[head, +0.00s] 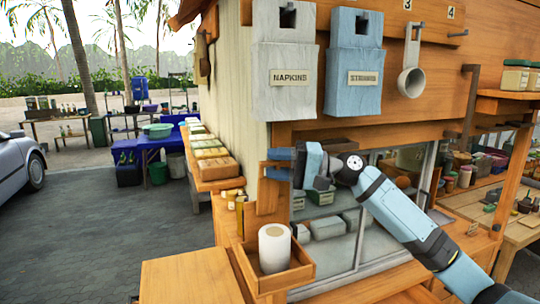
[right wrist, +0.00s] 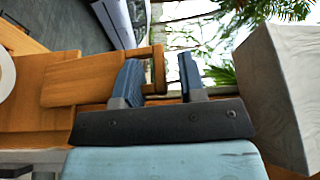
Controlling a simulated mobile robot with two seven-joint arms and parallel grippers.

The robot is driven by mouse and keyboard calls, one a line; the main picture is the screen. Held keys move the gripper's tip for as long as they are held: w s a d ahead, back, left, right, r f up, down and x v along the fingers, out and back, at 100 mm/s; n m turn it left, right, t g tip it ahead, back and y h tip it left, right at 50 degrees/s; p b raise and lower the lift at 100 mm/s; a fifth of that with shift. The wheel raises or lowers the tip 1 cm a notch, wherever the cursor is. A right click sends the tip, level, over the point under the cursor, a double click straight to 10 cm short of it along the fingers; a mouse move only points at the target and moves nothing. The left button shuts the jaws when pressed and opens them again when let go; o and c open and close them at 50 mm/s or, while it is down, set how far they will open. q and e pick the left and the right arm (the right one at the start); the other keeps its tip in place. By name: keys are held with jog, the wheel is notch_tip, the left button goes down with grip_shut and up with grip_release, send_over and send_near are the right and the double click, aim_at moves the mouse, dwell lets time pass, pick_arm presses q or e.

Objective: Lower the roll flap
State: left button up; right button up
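An upright wooden board (head: 268,197), which looks like the roll flap, stands at the stall corner above the wooden tray (head: 243,272) with a white roll (head: 275,248). In the right wrist view the flap (right wrist: 80,80) lies sideways, with a crosspiece at its end. My right gripper (head: 279,164) is at the top of the board. Its two blue fingers (right wrist: 158,78) are apart, with the crosspiece showing between or just beyond them. I cannot tell whether they touch it. My left gripper is not in view.
A napkins box (head: 284,60) and a straws box (head: 353,62) hang above my right gripper. A sliding glass window (head: 340,235) is behind my right arm. A ledge with packets (head: 212,170) is to the left. Paving beyond is open.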

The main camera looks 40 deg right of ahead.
jog(key=shift+w+a+r, duration=0.1)
jog(key=shift+w+a, duration=0.3)
jog(key=shift+a, duration=0.25)
grip_shut()
